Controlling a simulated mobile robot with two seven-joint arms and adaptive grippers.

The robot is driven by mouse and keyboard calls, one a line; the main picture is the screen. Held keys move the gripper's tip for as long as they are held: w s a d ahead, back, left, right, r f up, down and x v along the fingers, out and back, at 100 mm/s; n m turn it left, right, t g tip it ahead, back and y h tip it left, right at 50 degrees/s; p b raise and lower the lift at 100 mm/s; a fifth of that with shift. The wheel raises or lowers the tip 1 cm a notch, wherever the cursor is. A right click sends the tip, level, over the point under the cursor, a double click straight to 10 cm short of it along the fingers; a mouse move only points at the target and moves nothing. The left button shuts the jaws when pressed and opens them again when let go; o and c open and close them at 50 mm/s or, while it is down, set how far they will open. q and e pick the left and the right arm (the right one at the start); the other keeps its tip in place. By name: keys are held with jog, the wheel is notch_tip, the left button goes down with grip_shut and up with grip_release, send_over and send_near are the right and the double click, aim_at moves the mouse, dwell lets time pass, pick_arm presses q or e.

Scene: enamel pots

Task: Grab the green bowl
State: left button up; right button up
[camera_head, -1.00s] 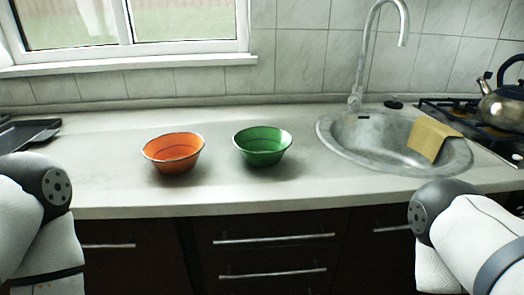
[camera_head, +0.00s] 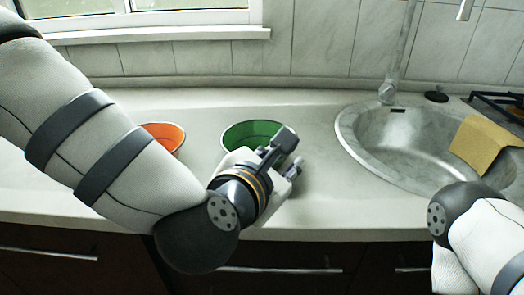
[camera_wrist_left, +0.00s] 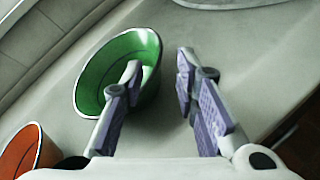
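The green bowl (camera_head: 245,133) stands upright on the counter, its lower right part hidden behind my left gripper (camera_head: 290,152) in the head view. My left gripper (camera_wrist_left: 160,64) is open there. One fingertip overlaps the bowl's inside and the other is outside, past its right side, so the near right rim lies between them. I cannot tell whether a finger touches the bowl. My right gripper is out of view; only part of that arm shows.
An orange bowl (camera_head: 168,136) stands left of the green one, partly behind my left arm; it also shows in the left wrist view (camera_wrist_left: 22,152). A sink (camera_head: 400,150) with a tan cloth (camera_head: 485,145) over its edge is at right. Counter between bowl and sink is clear.

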pick_arm(q)
jog(key=x, duration=0.7)
jog(key=shift+a+f, duration=0.25)
jog(key=shift+a, duration=0.1)
grip_shut()
